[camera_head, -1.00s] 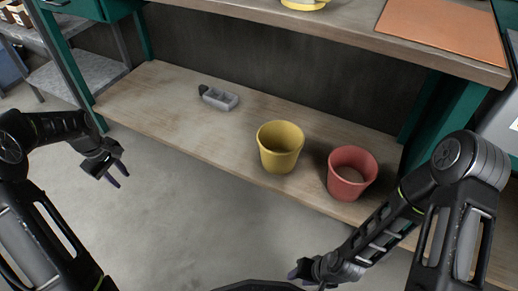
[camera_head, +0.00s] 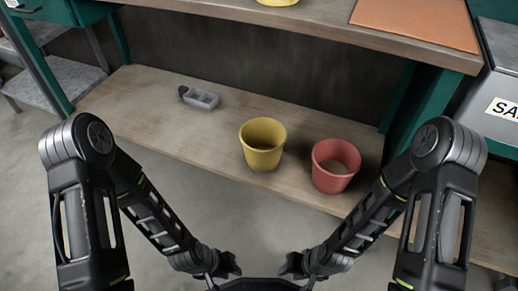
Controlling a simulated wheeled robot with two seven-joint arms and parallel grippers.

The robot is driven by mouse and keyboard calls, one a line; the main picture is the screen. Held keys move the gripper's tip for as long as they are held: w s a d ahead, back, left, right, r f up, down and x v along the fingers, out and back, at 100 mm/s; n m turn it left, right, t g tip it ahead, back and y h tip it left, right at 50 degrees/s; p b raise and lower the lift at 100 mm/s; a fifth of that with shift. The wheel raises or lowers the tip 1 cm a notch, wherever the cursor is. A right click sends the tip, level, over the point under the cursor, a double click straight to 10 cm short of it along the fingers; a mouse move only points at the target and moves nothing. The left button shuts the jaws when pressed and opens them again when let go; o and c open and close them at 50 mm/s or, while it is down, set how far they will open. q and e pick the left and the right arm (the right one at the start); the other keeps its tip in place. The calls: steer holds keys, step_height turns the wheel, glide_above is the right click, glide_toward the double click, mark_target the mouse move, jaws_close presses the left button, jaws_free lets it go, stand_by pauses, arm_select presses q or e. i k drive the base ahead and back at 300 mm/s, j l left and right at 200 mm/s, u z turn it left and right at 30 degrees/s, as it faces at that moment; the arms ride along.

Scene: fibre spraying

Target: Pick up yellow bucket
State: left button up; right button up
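The yellow bucket (camera_head: 262,146) stands upright on the lower wooden shelf (camera_head: 160,125), near the shelf's front edge. My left gripper (camera_head: 230,270) is low in the view, in front of and below the bucket, apart from it. My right gripper (camera_head: 290,268) is close beside it on the right, also apart from the bucket. The fingers of both are small and partly hidden, so whether they are open or shut does not show. Neither is seen holding anything.
A red bucket (camera_head: 335,166) stands right of the yellow one. Shelf space between tray and yellow bucket is clear.

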mark_target(263, 140)
steer(key=i+j, duration=0.2)
steer(key=j, duration=0.15)
steer(key=i+j, duration=0.15)
steer(key=j, duration=0.15)
steer(key=i+j, duration=0.2)
steer(key=j, duration=0.15)
steer(key=z, duration=2)
